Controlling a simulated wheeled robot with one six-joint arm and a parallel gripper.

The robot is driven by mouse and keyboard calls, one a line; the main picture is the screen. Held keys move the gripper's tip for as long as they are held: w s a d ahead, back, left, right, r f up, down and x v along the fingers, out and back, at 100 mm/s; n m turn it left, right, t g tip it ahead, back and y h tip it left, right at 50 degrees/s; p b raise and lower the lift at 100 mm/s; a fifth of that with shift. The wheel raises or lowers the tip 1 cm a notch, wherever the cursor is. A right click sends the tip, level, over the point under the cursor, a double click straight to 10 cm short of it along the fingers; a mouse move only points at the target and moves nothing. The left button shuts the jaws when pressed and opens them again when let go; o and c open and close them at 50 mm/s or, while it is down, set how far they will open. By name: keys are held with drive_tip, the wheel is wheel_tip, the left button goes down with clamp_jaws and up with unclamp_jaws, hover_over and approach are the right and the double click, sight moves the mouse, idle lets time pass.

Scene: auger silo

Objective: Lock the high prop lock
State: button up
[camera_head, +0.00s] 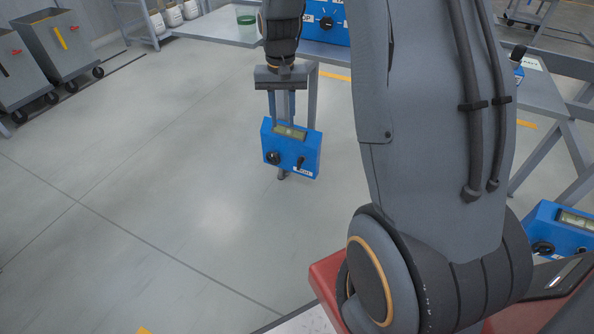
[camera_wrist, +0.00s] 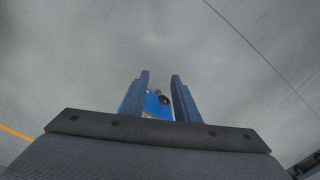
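A blue control box (camera_head: 291,148) stands in front of me in the head view. It has a pale display strip on top, a round black knob at the left, a small black switch at the right and a small white label too small to read. I cannot tell whether it is the high prop lock. My gripper (camera_head: 283,119) points down just above the box's top edge. In the wrist view my gripper (camera_wrist: 163,75) has its fingers apart and nothing held between them. The blue box (camera_wrist: 155,103) shows beyond them, partly hidden, with a black knob.
Another blue box (camera_head: 562,228) with a knob and display is at the right edge. A blue panel (camera_head: 325,22) stands on the back bench. Grey wheeled bins (camera_head: 62,45) are at the far left. The floor at left is clear. My arm hides much of the right.

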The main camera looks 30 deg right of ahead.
drive_tip(key=w+d+f+m+b, duration=0.1)
drive_tip(key=w+d+f+b, duration=0.35)
drive_tip(key=f, duration=0.35)
drive_tip(key=w+d+f+m+b, duration=0.2)
drive_tip(key=w+d+f+b, duration=0.15)
drive_tip(key=w+f, duration=0.35)
drive_tip(key=m+b, duration=0.2)
drive_tip(key=b, duration=0.7)
hover_over(299, 159)
wheel_tip(299, 159, down, 17)
drive_tip(key=shift+f, duration=0.15)
wheel_tip(299, 159, down, 8)
drive_tip(key=shift+r+b, duration=0.15)
drive_tip(key=shift+b, duration=1.1)
clamp_jaws()
